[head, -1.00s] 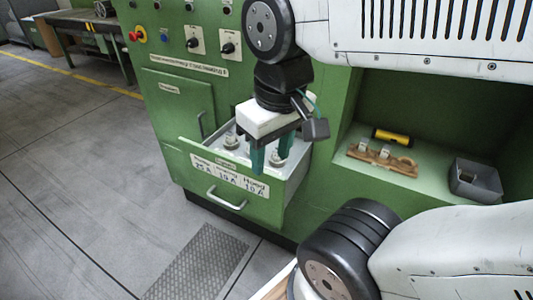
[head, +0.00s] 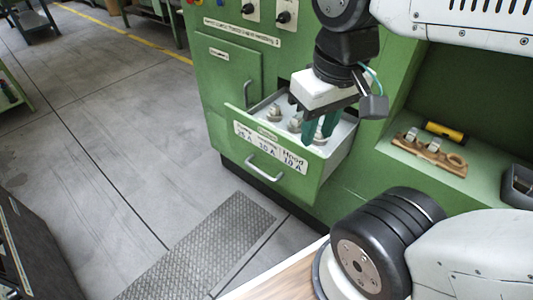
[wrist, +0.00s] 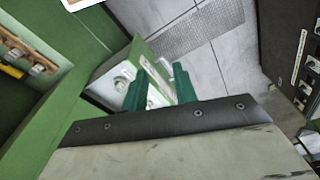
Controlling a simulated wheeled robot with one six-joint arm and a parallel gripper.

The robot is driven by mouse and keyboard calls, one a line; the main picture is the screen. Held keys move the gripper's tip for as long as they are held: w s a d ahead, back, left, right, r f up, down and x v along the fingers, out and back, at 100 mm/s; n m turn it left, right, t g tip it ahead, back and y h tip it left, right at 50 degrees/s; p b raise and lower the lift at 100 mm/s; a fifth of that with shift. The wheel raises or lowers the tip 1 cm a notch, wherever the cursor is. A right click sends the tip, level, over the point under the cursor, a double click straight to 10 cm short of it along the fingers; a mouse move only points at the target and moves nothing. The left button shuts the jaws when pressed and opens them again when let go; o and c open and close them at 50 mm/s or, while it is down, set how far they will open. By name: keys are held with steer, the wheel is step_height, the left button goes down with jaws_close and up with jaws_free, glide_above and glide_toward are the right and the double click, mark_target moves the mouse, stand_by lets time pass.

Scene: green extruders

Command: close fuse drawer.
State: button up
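The fuse drawer (head: 245,122) is pulled open from the green machine. Its front carries a white label and a metal handle (head: 264,167). Several pale fuses (head: 295,124) stand inside. My gripper (head: 318,128) points down over the right part of the drawer, its green fingertips close to the fuses; whether they touch is unclear. The wrist view shows the two fingers (wrist: 160,88) apart with no thing clearly held between them. Part of the drawer (wrist: 112,80) and a fuse show there behind the fingers.
A closed green door (head: 225,70) with a handle is left of the drawer. An open shelf at right holds a wooden fuse holder (head: 430,152), a yellow-black cylinder (head: 444,131) and a grey bin (head: 518,186). A ribbed mat (head: 205,250) lies on free floor in front.

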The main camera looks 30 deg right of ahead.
steer(key=shift+a+f, duration=0.15)
steer(key=shift+a, duration=0.15)
jaws_close()
steer(key=w+a+f+n+h, duration=0.45)
steer(key=w+f+n, duration=0.2)
steer(key=f, duration=0.25)
steer(key=w+a+f+n+h, duration=0.4)
steer(key=w+f+n+h, duration=0.25)
steer(key=f, duration=0.35)
steer(key=w+a+f+n+h, duration=0.4)
steer(key=w+f+n+h, duration=0.1)
steer(key=w+f, duration=0.35)
steer(key=n+t, duration=0.4)
steer(key=t, duration=0.1)
glide_toward(241, 138)
steer(key=shift+h, duration=0.5)
steer(key=x, duration=0.6)
steer(key=shift+w+d+f, duration=0.2)
steer(key=shift+d+f, duration=0.15)
steer(key=shift+f, duration=0.05)
